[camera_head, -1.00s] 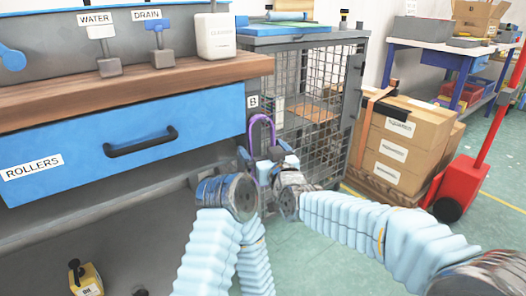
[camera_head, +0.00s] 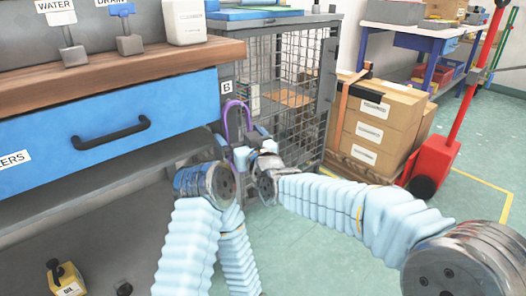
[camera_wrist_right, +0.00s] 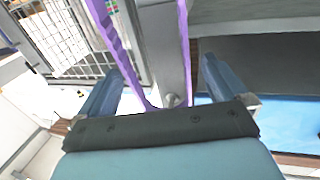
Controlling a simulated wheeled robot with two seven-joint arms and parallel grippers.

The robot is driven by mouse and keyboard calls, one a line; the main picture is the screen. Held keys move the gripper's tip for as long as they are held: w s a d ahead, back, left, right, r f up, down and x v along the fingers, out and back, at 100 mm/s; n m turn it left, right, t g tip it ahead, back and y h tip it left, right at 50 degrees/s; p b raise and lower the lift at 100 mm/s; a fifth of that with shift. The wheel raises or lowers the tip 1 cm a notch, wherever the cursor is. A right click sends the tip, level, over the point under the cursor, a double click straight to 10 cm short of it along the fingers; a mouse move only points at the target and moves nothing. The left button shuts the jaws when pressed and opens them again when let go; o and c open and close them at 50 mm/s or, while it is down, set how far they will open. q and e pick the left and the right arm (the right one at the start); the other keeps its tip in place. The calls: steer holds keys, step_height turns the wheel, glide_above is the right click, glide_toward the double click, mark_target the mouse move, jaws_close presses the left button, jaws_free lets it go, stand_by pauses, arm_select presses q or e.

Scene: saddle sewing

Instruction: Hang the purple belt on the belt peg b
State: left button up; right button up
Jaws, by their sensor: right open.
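The purple belt (camera_head: 235,104) makes a narrow arch below the letter B sign (camera_head: 227,87) at the end of the workbench. In the right wrist view its two purple strips (camera_wrist_right: 184,45) meet at a small round knob (camera_wrist_right: 172,100), which looks like the peg tip. The belt appears looped over it on a grey post (camera_wrist_right: 160,45). My right gripper (camera_head: 242,138) is at the belt. In its wrist view its two blue fingers (camera_wrist_right: 160,85) are wide apart, with the belt and knob between them. The fingers do not pinch the belt. My left gripper is not visible.
The blue drawer (camera_head: 100,130) of the bench is left of the belt. A wire cage (camera_head: 290,90) stands close behind and right of it. Stacked cartons (camera_head: 375,120) and a red pallet jack (camera_head: 430,165) are at right. Green floor (camera_head: 330,250) is open in front.

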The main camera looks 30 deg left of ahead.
steer(key=s+d+b, duration=0.2)
steer(key=s+d, duration=0.1)
steer(key=d, duration=0.4)
steer(key=s+d+b, duration=0.3)
steer(key=d, duration=0.4)
steer(key=shift+d, duration=0.2)
stand_by(3.0)
stand_by(0.4)
